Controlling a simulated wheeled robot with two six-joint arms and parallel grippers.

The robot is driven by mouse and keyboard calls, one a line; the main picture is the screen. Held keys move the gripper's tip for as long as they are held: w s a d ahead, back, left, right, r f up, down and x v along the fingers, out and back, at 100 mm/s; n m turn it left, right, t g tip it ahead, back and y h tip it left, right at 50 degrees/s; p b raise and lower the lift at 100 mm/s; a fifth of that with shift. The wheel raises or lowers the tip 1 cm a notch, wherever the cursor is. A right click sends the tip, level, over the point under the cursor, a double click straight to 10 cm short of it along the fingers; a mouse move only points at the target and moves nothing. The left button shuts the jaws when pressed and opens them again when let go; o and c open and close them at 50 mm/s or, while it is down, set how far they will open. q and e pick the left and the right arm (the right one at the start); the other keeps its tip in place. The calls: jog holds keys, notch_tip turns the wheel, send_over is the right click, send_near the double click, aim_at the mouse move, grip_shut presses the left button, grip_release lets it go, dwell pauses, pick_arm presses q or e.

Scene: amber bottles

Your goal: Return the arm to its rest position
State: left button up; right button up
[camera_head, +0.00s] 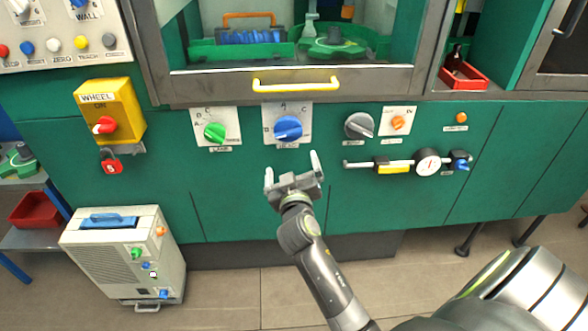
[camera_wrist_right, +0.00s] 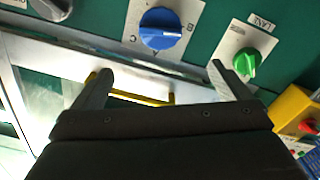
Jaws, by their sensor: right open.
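My right gripper (camera_head: 292,171) is open and empty, held in front of the green cabinet front below the blue knob (camera_head: 288,127). Its two fingers are spread apart and touch nothing that I can see. In the right wrist view the open gripper (camera_wrist_right: 165,88) shows with the blue knob (camera_wrist_right: 160,28) ahead of it and the green knob (camera_wrist_right: 247,62) near its right finger. My right arm reaches in from the lower right in the head view. My left gripper is not in view.
A yellow handle (camera_head: 296,85) runs along the glass door above the knobs. A gauge (camera_head: 428,162) on a pipe sits to the right. A yellow wheel box (camera_head: 110,112) juts out at left, above a white portable unit (camera_head: 125,250). The floor (camera_head: 230,290) in front is clear.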

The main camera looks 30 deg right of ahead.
notch_tip(320, 180, down, 20)
jog(key=s+n+g+y+p, duration=0.1)
jog(key=s+n+g+y, duration=0.1)
jog(key=g+y, duration=0.15)
jog(key=s+f+g+y, duration=0.1)
jog(key=s+f+g, duration=0.1)
jog(key=s+f, duration=0.45)
jog(key=s+f+g+y, duration=0.15)
jog(key=s+f, duration=0.25)
jog(key=f, duration=0.6)
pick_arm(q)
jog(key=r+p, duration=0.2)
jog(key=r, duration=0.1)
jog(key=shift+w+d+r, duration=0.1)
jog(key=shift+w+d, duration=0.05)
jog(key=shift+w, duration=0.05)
pick_arm(e)
jog(key=s+f+g, duration=0.2)
jog(key=s+f, duration=0.3)
jog(key=s, duration=0.7)
jog(key=s+f+m+g, duration=0.1)
jog(key=s+f+g, duration=0.2)
jog(key=s+f, duration=0.3)
jog(key=s+f+g+y, duration=0.1)
jog(key=s+f, duration=0.5)
jog(key=s, duration=1.1)
jog(key=shift+s+a+f+m+g, duration=0.2)
jog(key=shift+s+a+m+g, duration=0.15)
jog(key=shift+g, duration=0.55)
jog(key=shift+w, duration=0.1)
